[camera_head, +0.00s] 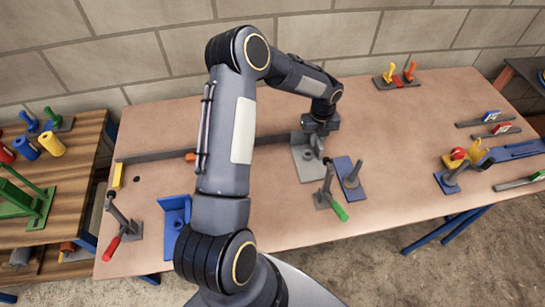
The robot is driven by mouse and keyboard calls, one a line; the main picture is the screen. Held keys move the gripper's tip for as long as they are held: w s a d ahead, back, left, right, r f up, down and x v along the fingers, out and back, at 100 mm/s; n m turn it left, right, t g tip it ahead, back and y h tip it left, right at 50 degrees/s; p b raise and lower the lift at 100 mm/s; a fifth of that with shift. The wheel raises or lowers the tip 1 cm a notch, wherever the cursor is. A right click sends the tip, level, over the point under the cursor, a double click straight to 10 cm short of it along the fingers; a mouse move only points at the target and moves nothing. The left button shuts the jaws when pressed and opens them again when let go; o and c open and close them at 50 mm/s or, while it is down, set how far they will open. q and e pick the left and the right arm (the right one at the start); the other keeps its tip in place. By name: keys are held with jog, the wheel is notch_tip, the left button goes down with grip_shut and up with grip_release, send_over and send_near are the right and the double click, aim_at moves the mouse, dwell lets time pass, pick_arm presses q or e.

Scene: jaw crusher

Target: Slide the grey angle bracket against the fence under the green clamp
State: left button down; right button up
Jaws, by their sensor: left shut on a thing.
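The grey angle bracket (307,164) lies on the table near the middle, its flat plate toward me and its upright part at the back. My left gripper (314,134) reaches down over its back edge and is shut on it; the fingertips are mostly hidden. The fence (270,140) is a long dark bar running left from the bracket, partly hidden by my arm. The bracket is by the fence's right end; I cannot tell whether they touch. The green clamp (338,209), with its green handle, stands just in front of the bracket. My right gripper is not in view.
A blue plate with a grey post (350,180) is close right of the bracket. A blue angle bracket (173,222) and a red-handled clamp (116,238) are at the left. Table (405,150) is clear further right, before the red and yellow parts (458,156).

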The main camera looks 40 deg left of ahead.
pick_arm(q)
jog(key=shift+w+a, duration=0.15)
jog(key=shift+w+a, duration=0.5)
jog(key=shift+a, duration=0.15)
jog(key=c, duration=1.4)
grip_release()
jog(key=shift+o, duration=0.2)
jog(key=shift+r+p, duration=2.75)
jog(key=shift+r, duration=1.25)
